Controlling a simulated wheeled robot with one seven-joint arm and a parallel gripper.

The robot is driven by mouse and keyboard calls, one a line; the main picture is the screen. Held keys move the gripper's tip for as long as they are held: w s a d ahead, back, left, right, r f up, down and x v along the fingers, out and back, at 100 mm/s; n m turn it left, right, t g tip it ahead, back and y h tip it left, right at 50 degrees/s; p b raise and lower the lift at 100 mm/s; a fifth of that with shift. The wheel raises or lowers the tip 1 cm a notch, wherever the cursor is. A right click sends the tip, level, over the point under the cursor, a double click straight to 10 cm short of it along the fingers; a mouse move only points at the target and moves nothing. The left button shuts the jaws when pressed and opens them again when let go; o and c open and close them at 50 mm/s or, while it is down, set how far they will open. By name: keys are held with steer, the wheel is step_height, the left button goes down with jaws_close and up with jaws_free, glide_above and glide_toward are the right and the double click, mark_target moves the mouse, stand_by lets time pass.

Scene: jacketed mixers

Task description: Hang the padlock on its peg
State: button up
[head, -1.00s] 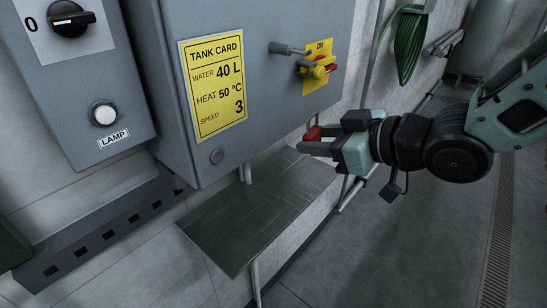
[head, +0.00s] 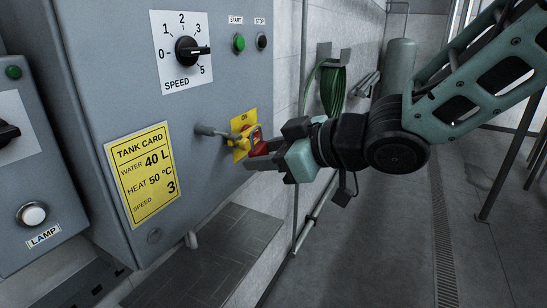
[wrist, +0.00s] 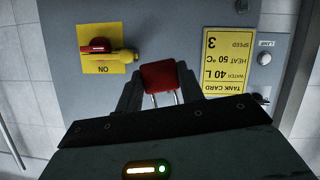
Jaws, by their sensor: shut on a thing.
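My gripper (head: 262,158) is shut on the red padlock (wrist: 162,76), held in front of the grey cabinet. In the wrist view the padlock body lies between the fingertips, its two shackle legs pointing back toward my gripper. In the head view only a bit of its red body (head: 260,148) shows, mostly hidden by the fingers. A grey peg (head: 213,132) sticks out of the cabinet, left of the padlock and apart from it as far as I can see. I cannot make out the peg in the wrist view.
A yellow-and-red switch (head: 240,139) on a yellow ON plate (wrist: 105,67) stands close beside the peg and padlock. The yellow tank card (head: 143,175) is to the left. A speed dial (head: 188,51) and start button (head: 239,43) are above. A dark shelf (head: 215,250) lies below.

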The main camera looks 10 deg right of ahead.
steer(key=r+b+x, duration=0.1)
steer(key=b+x, duration=0.1)
steer(key=x, duration=0.5)
steer(key=shift+w+a+r+b, duration=0.15)
steer(key=shift+a+b, duration=0.2)
steer(key=shift+a, duration=0.2)
stand_by(0.4)
stand_by(0.4)
steer(key=o, duration=1.1)
